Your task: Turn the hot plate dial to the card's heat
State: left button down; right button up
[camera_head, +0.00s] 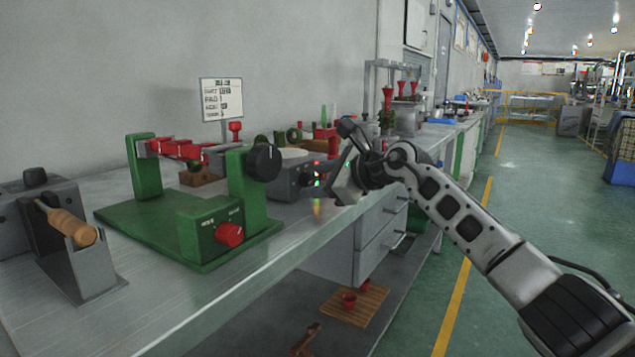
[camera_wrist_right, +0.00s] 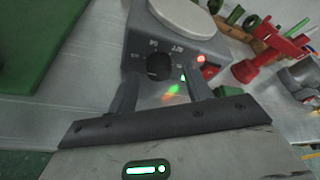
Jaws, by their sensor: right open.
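The hot plate (camera_head: 288,184) is a grey box with a round pale top (camera_head: 293,153), standing on the bench. Its black dial (camera_wrist_right: 158,67) is on the front face, with small markings around it that I cannot read surely. A red light and a green light glow beside the dial. My right gripper (camera_head: 335,168) is at the front of the hot plate. In the right wrist view its open fingers (camera_wrist_right: 160,92) stand either side of and just short of the dial, apart from it. The card (camera_head: 221,99) stands behind on a post; its small text is not readable. My left gripper is out of view.
A green fixture (camera_head: 150,228) with a black knob (camera_head: 264,162) and a red knob (camera_head: 229,234) stands left of the hot plate. A grey holder with a wooden handle (camera_head: 70,222) is at far left. Red and green parts crowd behind the hot plate. Drawers (camera_head: 380,236) lie below.

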jog(key=shift+w+a+f, duration=0.15)
jog(key=shift+w+a, duration=0.05)
jog(key=c, duration=1)
jog(key=shift+r+p, duration=0.2)
jog(key=shift+p, duration=0.4)
jog(key=shift+r+m+g+p, duration=0.1)
jog(key=shift+m+g+p, duration=0.2)
jog(key=shift+m+p, duration=0.5)
jog(key=m+g+p, duration=0.1)
jog(key=p, duration=0.2)
jog(key=shift+w+d+y, duration=0.1)
jog(key=shift+y, duration=0.3)
jog(key=shift+m+p, duration=0.3)
jog(key=shift+m, duration=0.2)
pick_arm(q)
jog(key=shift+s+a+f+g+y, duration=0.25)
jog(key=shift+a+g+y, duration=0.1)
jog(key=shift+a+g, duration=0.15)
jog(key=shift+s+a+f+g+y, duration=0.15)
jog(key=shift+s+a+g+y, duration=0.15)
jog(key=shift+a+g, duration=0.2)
pick_arm(e)
jog(key=shift+f+m+g+y, duration=0.25)
jog(key=shift+m+g+y, duration=0.15)
jog(key=shift+m, duration=0.1)
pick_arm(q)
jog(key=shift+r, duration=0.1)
